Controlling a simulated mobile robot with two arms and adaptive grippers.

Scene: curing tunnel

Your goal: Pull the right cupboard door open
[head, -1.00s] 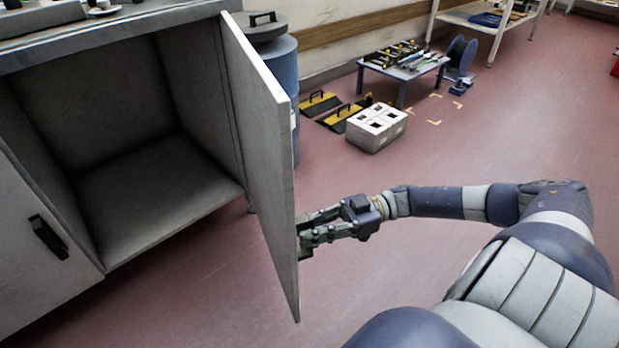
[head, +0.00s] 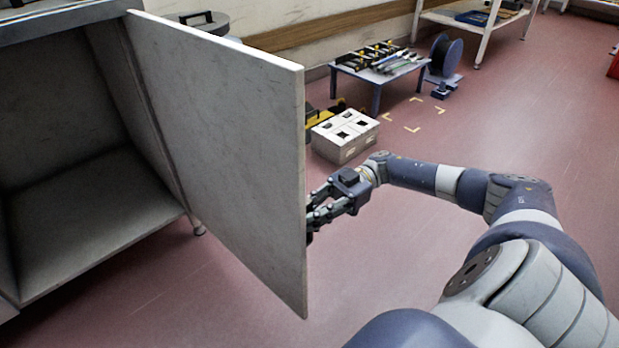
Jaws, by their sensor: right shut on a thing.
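The right cupboard door (head: 225,150) stands open, swung out from the cupboard (head: 85,225), and its pale inner face shows. The right compartment behind it is open and looks empty. My right gripper (head: 314,222) is at the free edge of the door, shut on the handle side. The handle itself is hidden behind the door, and so are the fingertips in part. My left gripper is not in view.
A white block with square holes (head: 345,137) lies on the floor beyond the door, near yellow-black items (head: 322,117). A low blue table (head: 380,70) with tools and a dark reel (head: 446,56) stand farther back. The red floor at right is clear.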

